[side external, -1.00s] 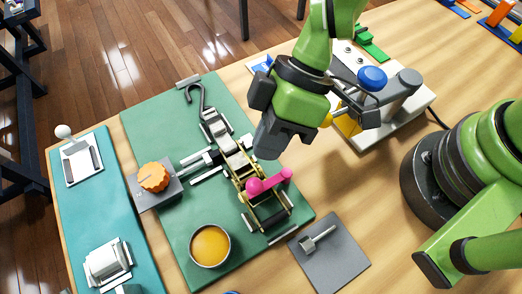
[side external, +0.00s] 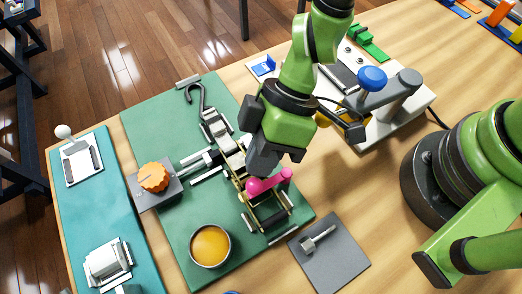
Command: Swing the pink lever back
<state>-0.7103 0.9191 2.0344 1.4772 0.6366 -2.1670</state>
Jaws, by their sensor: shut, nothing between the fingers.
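The pink lever (side external: 269,184) sits on the brass-and-black strap mechanism (side external: 270,211) on the green board. It has a round knob at its left and a short bar reaching right, ending in a small upright end. My gripper (side external: 259,172) is just above and behind the lever, pointing down, its fingertips close to the pink part. Whether they touch it cannot be told from this angle. The gripper is shut with nothing seen between its fingers. It hides part of the mechanism behind the lever.
A metal hook (side external: 194,95) and an orange knob (side external: 154,177) are on the left. An orange-filled bowl (side external: 210,245) sits in front. A grey plate with a small lever (side external: 330,252) lies at right. A white unit with a blue knob (side external: 372,78) stands behind my arm.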

